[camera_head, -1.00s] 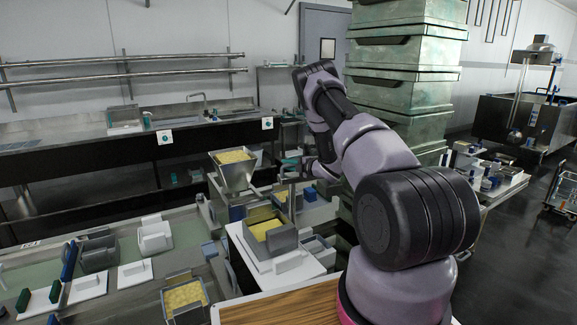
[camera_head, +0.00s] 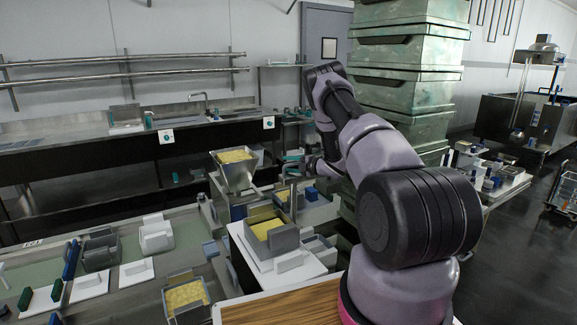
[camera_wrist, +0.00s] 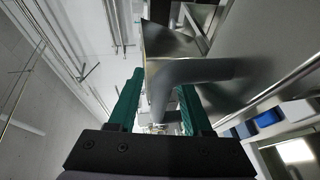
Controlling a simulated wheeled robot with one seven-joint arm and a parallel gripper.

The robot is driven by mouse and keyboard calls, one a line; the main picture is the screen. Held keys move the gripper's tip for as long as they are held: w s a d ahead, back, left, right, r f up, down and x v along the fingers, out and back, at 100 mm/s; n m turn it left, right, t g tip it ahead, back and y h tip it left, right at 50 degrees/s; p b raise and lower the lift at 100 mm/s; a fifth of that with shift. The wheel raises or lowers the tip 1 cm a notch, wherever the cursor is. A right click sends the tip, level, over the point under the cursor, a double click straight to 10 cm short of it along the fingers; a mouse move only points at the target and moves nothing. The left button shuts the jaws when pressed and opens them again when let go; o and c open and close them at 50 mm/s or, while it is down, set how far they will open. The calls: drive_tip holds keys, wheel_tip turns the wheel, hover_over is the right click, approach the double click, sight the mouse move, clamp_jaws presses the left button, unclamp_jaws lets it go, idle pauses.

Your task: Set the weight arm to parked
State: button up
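The weight arm appears to be the grey bar (camera_head: 264,190) beside the metal hopper of yellow curds (camera_head: 236,170), above the press. In the wrist view a thick grey bent bar (camera_wrist: 205,70) crosses ahead of my gripper. Its bent end comes down between the two green fingers. My gripper (camera_wrist: 160,85) has its fingers apart around this bar. It also shows in the head view (camera_head: 293,164), small, near the upright post right of the hopper. Contact between the fingers and the bar cannot be told.
A square mould of curds (camera_head: 267,228) stands on a white board below the bar. Another curd mould (camera_head: 185,298) is at the front left. Stacked green crates (camera_head: 405,90) rise close behind my arm. A wooden board (camera_head: 285,308) lies at the front.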

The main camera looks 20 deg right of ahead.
drive_tip(key=v, duration=1)
drive_tip(key=shift+s+d, duration=0.25)
drive_tip(key=shift+s, duration=0.05)
